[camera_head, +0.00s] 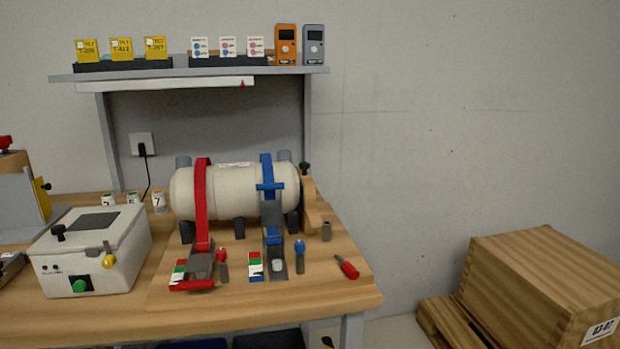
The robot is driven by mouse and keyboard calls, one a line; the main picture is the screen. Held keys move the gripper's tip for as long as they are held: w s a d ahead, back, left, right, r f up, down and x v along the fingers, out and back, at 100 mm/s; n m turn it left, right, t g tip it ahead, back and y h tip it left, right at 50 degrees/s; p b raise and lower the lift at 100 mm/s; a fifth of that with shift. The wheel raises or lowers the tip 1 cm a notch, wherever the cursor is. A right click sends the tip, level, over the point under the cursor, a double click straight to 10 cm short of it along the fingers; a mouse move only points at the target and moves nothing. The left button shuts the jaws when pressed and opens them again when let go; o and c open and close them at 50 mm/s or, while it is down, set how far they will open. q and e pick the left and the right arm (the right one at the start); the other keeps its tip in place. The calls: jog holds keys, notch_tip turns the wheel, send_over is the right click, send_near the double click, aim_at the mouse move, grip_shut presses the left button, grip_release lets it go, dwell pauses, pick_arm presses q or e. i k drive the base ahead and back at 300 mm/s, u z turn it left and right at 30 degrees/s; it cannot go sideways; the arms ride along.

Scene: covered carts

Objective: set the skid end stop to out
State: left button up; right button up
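A cream tank (235,190) lies on its side on the wooden bench, held by a red strap (202,205) and a blue strap (267,200). At its right end stands a light wooden upright piece (309,205), which looks like the skid end stop. A black knob (305,168) shows at the top of this piece. The piece is close against the tank end; I cannot tell whether they touch, and no in or out marking is readable. Neither of my grippers is in view.
Strap buckles with coloured labels (256,266) sit in front. A white control box (92,250) stands left. A wooden crate (545,285) stands right of the bench.

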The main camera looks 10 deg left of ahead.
aim_at(309, 216)
jog(key=z, duration=0.95)
jog(key=i, duration=0.5)
jog(key=u, duration=1.75)
